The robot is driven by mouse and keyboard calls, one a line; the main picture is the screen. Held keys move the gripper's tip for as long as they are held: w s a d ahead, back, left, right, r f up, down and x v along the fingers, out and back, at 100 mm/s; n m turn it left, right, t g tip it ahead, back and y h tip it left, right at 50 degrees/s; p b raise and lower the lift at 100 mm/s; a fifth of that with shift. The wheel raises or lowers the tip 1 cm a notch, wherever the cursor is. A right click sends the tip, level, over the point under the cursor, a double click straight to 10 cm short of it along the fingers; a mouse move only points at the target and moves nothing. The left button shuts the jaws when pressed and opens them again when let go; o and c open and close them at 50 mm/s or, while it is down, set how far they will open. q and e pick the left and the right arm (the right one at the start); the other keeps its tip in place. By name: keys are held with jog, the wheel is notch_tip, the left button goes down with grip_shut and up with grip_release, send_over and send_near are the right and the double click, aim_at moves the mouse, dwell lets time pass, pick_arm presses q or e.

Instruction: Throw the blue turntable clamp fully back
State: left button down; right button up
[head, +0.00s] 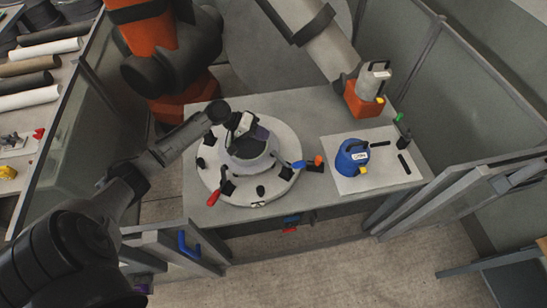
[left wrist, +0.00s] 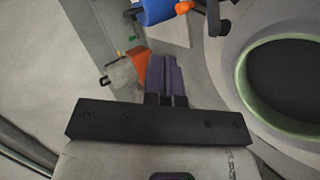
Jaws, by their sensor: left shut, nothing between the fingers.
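The round white turntable (head: 207,180) stands on the grey table with a pale ring-shaped mould (head: 240,163) on it. The blue clamp handle (head: 298,165) is at the turntable's right edge, pointing outward from its black base (head: 286,173). An orange-tipped black part (head: 318,161) is close to its outer end. My left gripper (head: 260,134) is shut and empty above the mould, left of and apart from the blue clamp. Its dark purple fingers (left wrist: 166,78) are together in the left wrist view, beside the mould's green rim (left wrist: 244,82). My right gripper is not visible.
A red-handled clamp (head: 214,196) is at the turntable's lower left. A blue container (head: 350,157) stands on a white sheet (head: 380,177) at the right. An orange box (head: 361,104) holding a grey container is at the back right. Grey panels (head: 480,100) flank the table.

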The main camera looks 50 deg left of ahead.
pick_arm(q)
jog(key=p+x, duration=0.1)
jog(key=x, duration=0.3)
jog(key=s+x, duration=0.1)
jog(key=x, duration=0.3)
jog(key=d+p+x, duration=0.1)
jog(key=x, duration=0.3)
jog(key=shift+s+p, duration=0.25)
jog(key=shift+p, duration=0.05)
jog(key=shift+s+d+f, duration=0.1)
jog(key=shift+d+f, duration=0.3)
jog(key=shift+d, duration=0.15)
jog(key=shift+d, duration=0.1)
